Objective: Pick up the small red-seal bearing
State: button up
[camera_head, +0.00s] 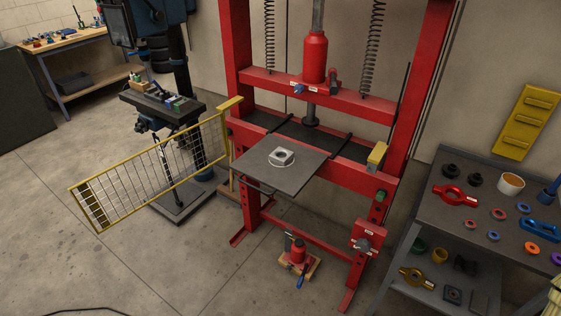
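Two small rings with red faces lie on the top of the grey cart at the right: one red ring (498,213) and, nearer the front left edge, a slightly smaller-looking red ring (467,223). Both look like red-seal bearings lying flat, apart from each other. I cannot tell for certain which one is the small red-seal bearing. My gripper is not in view, and nothing covers either ring.
On the cart top (440,218), a red two-handled tool (455,195), a blue ring (493,237), an orange ring (533,248), a white-rimmed cup (510,184) and dark parts surround the rings. The red press (345,174) stands left; a yellow mesh guard (155,175) juts out.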

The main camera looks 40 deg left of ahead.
aim_at(469, 223)
jog(key=z, duration=0.9)
jog(key=i, duration=0.75)
jog(key=u, duration=2.55)
jog(key=i, duration=0.5)
jog(key=u, duration=0.2)
jog(key=k, duration=0.75)
jog(key=z, duration=1.75)
